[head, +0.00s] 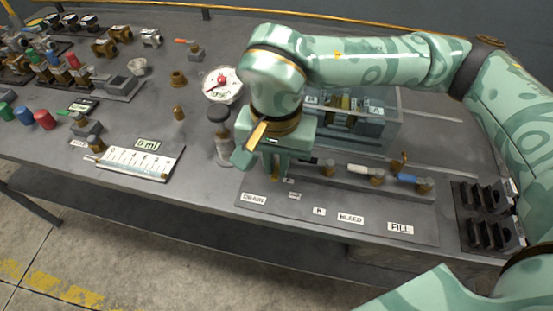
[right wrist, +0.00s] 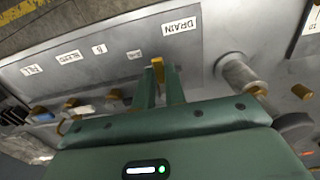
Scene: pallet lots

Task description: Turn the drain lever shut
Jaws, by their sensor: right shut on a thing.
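My right gripper (head: 277,165) reaches down over the valve panel (head: 225,196), behind the printed DRAIN label (head: 253,198). In the right wrist view its two green fingers (right wrist: 161,85) are closed around a small yellow-brass piece (right wrist: 157,68), which appears to be the drain lever. The DRAIN label (right wrist: 181,27) lies just beyond the fingertips there. The fingers hide most of the lever and its valve body, so I cannot tell its exact angle. My left gripper is not in view.
Right of the gripper, a white-handled valve (head: 362,169) and a blue-handled valve (head: 408,179) stand in the same row. A grey cylinder with a dark cap (head: 221,140) stands close on the left. A clear-walled box (head: 385,130) is behind. A white gauge (head: 222,85) is further back.

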